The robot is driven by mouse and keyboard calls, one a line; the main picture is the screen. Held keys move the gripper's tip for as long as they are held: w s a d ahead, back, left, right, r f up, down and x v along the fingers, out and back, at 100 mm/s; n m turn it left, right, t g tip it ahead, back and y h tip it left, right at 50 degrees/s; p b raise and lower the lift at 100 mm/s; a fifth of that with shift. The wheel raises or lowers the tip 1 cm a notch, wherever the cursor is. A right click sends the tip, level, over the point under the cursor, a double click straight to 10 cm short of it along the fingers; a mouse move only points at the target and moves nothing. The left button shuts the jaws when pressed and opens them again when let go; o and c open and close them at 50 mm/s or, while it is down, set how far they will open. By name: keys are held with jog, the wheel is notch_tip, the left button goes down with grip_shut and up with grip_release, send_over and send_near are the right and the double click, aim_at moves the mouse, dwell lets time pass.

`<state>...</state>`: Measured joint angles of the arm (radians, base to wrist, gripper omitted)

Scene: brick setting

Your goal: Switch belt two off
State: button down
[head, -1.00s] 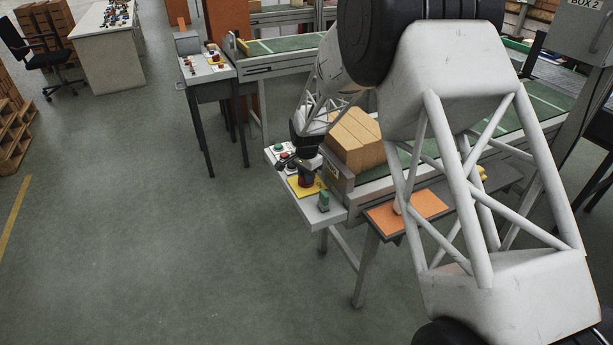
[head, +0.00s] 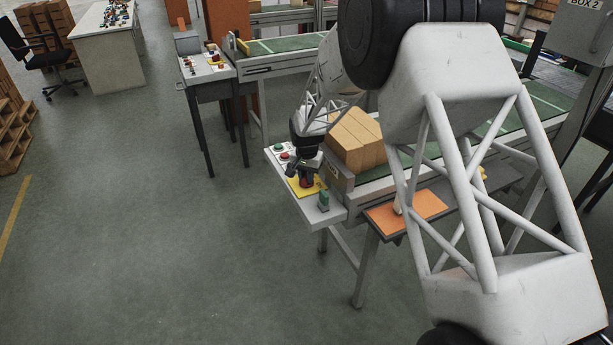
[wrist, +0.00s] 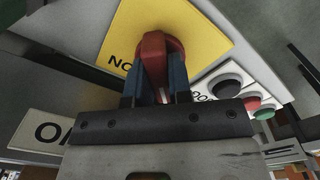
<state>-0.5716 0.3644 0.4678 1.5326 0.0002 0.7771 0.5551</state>
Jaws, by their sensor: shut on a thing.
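A red rotary switch (wrist: 154,55) sits on a yellow plate (wrist: 205,35) in the wrist view. My gripper (wrist: 154,80) is shut on its handle, one blue finger on each side. In the head view my gripper (head: 305,180) points down at the control panel (head: 328,215) at the end of the belt, over the yellow plate (head: 294,187). The gripper hides most of the switch there. The plate's lettering is partly covered, so I cannot read the switch position.
Black (wrist: 225,87), red (wrist: 252,103) and green (wrist: 264,114) buttons are close beside the switch. A cardboard box (head: 357,140) is on the belt just right of my gripper.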

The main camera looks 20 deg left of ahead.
jog(key=c, duration=1)
grip_release()
jog(key=shift+c, duration=0.2)
jog(key=shift+r, duration=3.95)
jog(key=shift+d, duration=0.1)
